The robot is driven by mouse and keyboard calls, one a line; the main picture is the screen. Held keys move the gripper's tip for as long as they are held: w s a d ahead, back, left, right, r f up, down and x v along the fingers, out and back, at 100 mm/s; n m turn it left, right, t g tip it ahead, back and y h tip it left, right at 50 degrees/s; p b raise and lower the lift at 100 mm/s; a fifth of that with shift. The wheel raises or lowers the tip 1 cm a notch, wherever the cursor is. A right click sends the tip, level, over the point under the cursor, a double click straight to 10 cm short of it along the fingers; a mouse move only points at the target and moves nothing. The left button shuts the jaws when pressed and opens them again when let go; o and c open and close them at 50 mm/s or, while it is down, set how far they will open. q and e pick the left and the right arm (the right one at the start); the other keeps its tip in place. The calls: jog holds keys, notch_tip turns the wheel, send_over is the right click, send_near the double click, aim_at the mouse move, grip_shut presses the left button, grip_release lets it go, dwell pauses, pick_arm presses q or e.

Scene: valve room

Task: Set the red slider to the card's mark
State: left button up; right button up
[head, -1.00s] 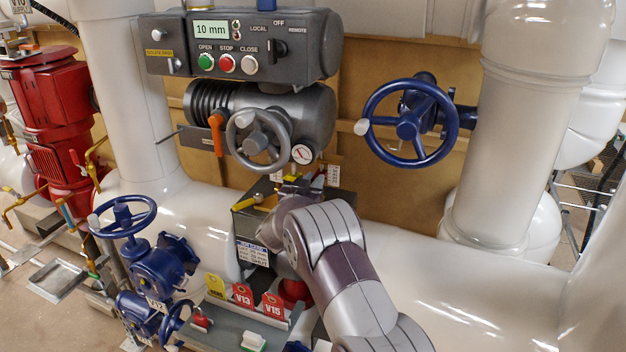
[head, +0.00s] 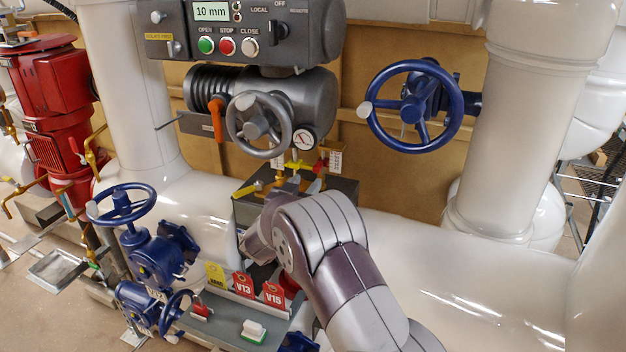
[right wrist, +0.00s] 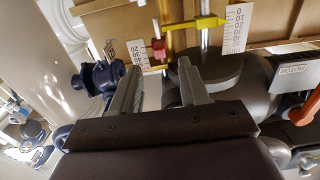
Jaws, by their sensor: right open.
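The red slider (right wrist: 157,50) sits on a thin upright rod beside a white scale card (right wrist: 137,53) in the right wrist view. It also shows small in the head view (head: 322,163). Its exact reading is too small to tell. A yellow slider (right wrist: 195,23) on a second rod points at another scale card (right wrist: 236,28), near that card's low numbers. My right gripper (right wrist: 158,82) is open and empty. Its two fingers point toward the rods, with the red slider beyond the gap, apart from them. My left gripper is not in view.
A grey actuator with a 10 mm display (head: 211,12) and a grey handwheel (head: 258,125) hangs above the rods. A blue handwheel (head: 411,107) is to the right. Tags (head: 244,285) stand on a low tray in front. White pipes flank the space.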

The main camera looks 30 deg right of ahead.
jog(key=v, duration=0.6)
jog(key=shift+b, duration=0.4)
